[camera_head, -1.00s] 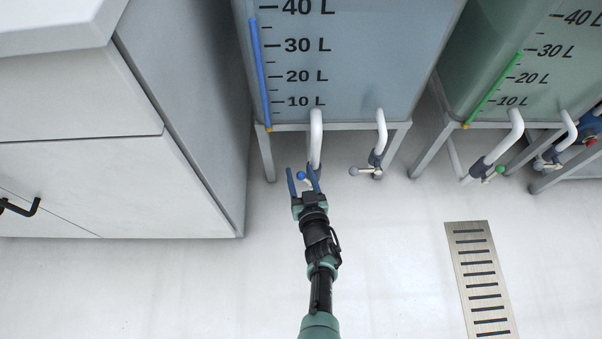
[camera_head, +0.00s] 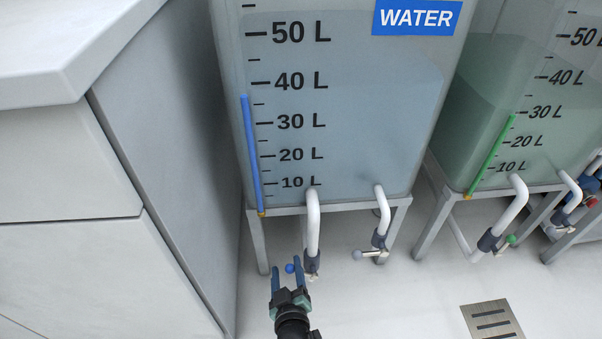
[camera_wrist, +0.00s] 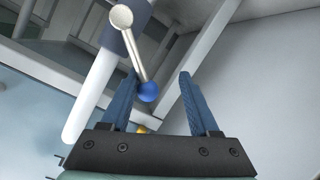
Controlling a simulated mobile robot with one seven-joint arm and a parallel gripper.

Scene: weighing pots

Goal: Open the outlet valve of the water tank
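The water tank (camera_head: 340,90) carries a blue WATER label (camera_head: 416,18) and pale blue contents. Its left white outlet pipe (camera_head: 312,225) ends in a grey valve with a lever and a blue ball knob (camera_head: 290,268). In the wrist view, the metal lever (camera_wrist: 135,52) runs down from its pivot to the blue knob (camera_wrist: 148,91). My gripper (camera_head: 288,265) is open, its two blue fingers on either side of the knob. In the wrist view, the knob lies close to the left finger of my gripper (camera_wrist: 163,85), with a gap to the right one. Contact is unclear.
A second outlet pipe (camera_head: 383,212) with a grey ball lever (camera_head: 359,255) is just to the right. A tank with green contents (camera_head: 490,120) stands further right. A grey cabinet (camera_head: 165,150) flanks the left. A floor drain (camera_head: 491,320) is lower right.

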